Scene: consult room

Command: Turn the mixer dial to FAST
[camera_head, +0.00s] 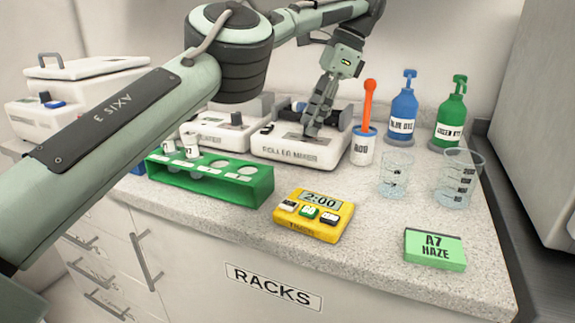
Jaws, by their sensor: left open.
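The white roller mixer (275,149), labelled "ROLLER MIXER", stands at the back middle of the counter, with dark rollers on top. My left gripper (313,128) reaches down from above, its fingers at the mixer's top front, right of centre. The fingers are open, but they look close together from this angle. A small dark part (268,128) shows on the mixer's left top; I cannot tell whether it is the dial. No FAST mark can be read, and the fingers cover part of the mixer. My right gripper is out of view.
A rod cup (361,149) stands close right of the mixer. Behind are blue (402,113) and green bottles (450,122); beakers (455,180) stand at right. A green rack (215,182), yellow timer (313,216) and green box (435,249) are in front. Another white device (228,136) adjoins left.

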